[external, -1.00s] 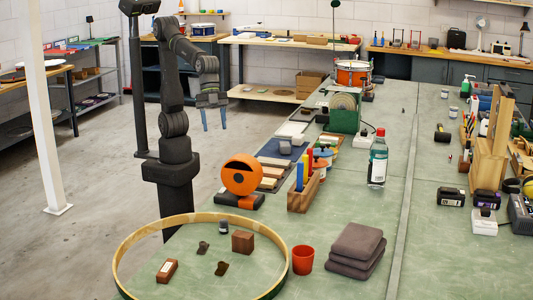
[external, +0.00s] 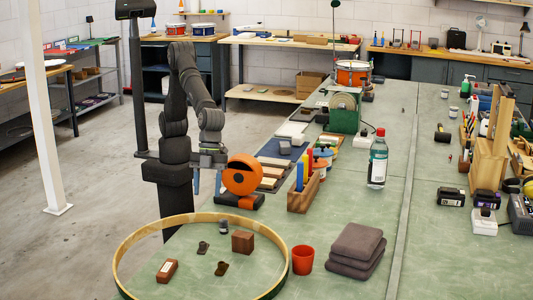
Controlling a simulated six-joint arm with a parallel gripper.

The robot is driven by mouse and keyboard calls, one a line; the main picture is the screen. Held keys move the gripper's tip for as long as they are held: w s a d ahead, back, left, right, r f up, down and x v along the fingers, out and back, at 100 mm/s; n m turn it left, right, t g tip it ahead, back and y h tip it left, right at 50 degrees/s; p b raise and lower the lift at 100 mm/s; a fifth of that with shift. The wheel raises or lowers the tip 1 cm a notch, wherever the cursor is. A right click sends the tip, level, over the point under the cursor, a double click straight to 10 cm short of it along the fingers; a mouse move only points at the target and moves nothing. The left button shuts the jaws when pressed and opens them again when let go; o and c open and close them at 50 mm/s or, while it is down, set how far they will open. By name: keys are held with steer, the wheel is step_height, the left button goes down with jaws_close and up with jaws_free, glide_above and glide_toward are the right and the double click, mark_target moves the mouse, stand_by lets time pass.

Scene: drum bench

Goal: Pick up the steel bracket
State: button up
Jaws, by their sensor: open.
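My gripper (external: 207,184) hangs pointing down at the left edge of the bench, just left of an orange round tool (external: 242,176). Its two blue-grey fingers are apart with nothing seen between them. I cannot single out the steel bracket for certain. Two small dark pieces, one (external: 203,247) and another (external: 221,268), lie inside the wooden hoop (external: 284,253) at the front of the bench; their shape is too small to tell. My gripper is behind the hoop and above the bench, apart from these pieces.
The hoop also holds a brown cube (external: 243,242), a brown block (external: 167,270) and a small dark jar (external: 223,227). A red cup (external: 303,260) and folded grey cloths (external: 356,251) stand to its right. A wooden marker rack (external: 306,191) stands behind.

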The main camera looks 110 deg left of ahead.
glide_above(207, 244)
steer(key=f, duration=0.7)
steer(key=a+f, duration=0.1)
steer(key=f, duration=0.2)
steer(key=shift+s+f, duration=0.2)
steer(key=shift+f, duration=0.1)
steer(key=shift+x, duration=2.65)
steer(key=shift+s+d, duration=0.1)
steer(key=shift+s, duration=0.15)
steer(key=c, duration=1.1)
